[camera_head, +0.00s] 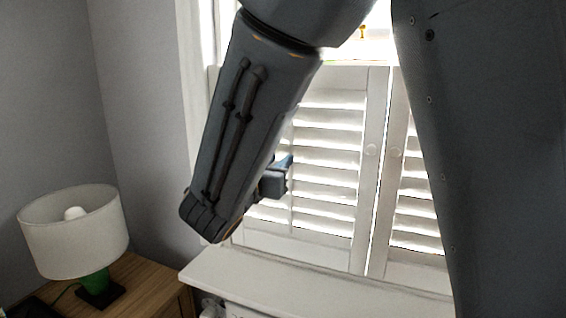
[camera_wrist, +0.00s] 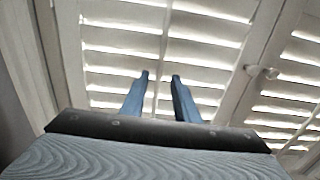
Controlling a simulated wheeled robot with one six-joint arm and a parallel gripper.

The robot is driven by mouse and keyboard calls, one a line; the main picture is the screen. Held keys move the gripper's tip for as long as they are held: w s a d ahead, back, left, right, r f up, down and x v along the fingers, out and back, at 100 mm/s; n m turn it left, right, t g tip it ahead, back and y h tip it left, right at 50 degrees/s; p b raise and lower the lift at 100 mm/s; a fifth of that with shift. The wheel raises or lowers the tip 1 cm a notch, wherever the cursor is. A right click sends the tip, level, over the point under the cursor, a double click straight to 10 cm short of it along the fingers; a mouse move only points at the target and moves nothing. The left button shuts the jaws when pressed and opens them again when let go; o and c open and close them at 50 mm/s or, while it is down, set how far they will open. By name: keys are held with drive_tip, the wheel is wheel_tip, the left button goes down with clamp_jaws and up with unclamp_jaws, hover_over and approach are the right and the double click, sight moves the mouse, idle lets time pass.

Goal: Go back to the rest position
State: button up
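My gripper (camera_wrist: 160,84) shows in the wrist view with two blue fingers. The fingertips stand apart with only the shutters visible between them, so it is open and empty. In the head view, my dark grey arm hangs down across the middle of the picture. A small blue part of my gripper (camera_head: 284,162) peeks out behind the forearm; the rest is hidden. White louvred shutters (camera_head: 328,150) stand behind it, and they also fill the wrist view (camera_wrist: 120,30).
A lamp with a white shade (camera_head: 75,232) and a green base stands on a wooden cabinet (camera_head: 150,285) at the lower left. A white sill or ledge (camera_head: 300,290) runs below the shutters. Grey walls (camera_head: 50,100) meet in a corner at the left.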

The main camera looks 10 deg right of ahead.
drive_tip(key=shift+s+a, duration=0.35)
drive_tip(key=shift+s, duration=0.15)
